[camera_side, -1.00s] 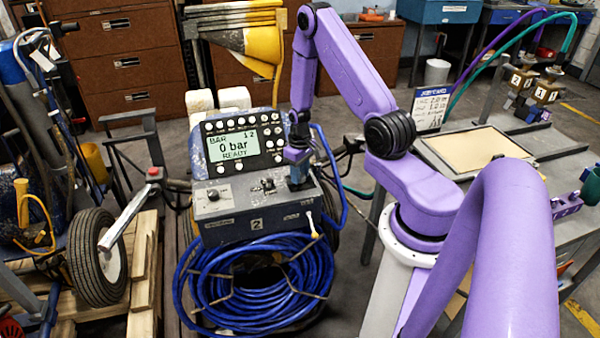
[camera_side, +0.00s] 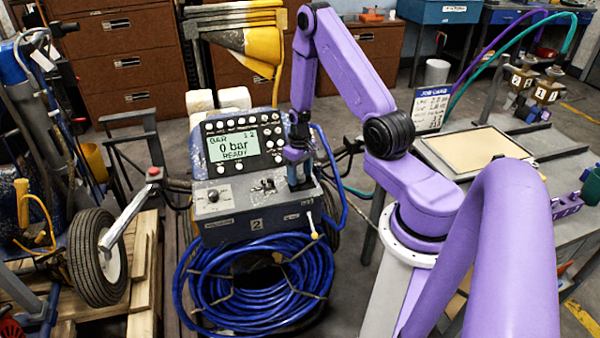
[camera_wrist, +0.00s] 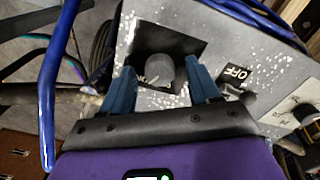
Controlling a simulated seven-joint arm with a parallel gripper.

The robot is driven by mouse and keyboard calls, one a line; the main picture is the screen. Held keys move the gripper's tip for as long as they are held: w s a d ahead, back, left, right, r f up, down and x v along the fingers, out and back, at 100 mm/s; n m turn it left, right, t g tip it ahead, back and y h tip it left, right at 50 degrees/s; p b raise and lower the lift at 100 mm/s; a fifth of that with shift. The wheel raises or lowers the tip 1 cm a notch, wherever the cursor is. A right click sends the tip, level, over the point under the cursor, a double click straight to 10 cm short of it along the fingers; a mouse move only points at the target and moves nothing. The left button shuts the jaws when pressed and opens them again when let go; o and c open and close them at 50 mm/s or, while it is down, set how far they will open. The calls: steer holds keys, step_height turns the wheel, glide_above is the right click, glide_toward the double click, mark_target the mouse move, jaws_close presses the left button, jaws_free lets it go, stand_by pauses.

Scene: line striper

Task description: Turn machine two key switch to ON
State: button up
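Machine two is a grey control box (camera_side: 222,234) with a "2" plate on its front, under a panel whose display (camera_side: 234,145) reads "0 bar READY". In the wrist view a rounded grey switch knob (camera_wrist: 160,72) stands on a black plate, with an "OFF" label (camera_wrist: 235,73) to its right. My gripper (camera_side: 298,180) is over the right part of the box top. In the wrist view my gripper (camera_wrist: 161,84) is open, one blue finger on each side of the knob. Gaps show between fingers and knob. In the side view my gripper hides the knob.
Other controls (camera_side: 265,186) sit left of my gripper on the box top. A coiled blue hose (camera_side: 255,285) hangs below. A blue hose (camera_wrist: 52,90) runs along the left in the wrist view.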

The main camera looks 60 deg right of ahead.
mark_target(300, 175)
steer(key=shift+r, duration=0.1)
step_height(300, 175, up, 17)
stand_by(0.8)
steer(key=shift+r, duration=0.1)
steer(key=s+a+r+n, duration=0.2)
steer(key=a+n, duration=0.2)
steer(key=a, duration=0.6)
steer(key=s+a+r+n, duration=0.2)
steer(key=a+r+n, duration=0.1)
steer(key=a, duration=0.6)
steer(key=s+a+r+n, duration=0.1)
steer(key=s+a+n, duration=0.3)
steer(key=s, duration=0.5)
steer(key=s+a+r+n, duration=0.1)
steer(key=s+a+n, duration=0.3)
steer(key=s, duration=0.5)
steer(key=shift+r+n, duration=0.4)
steer(key=shift+w+a, duration=0.1)
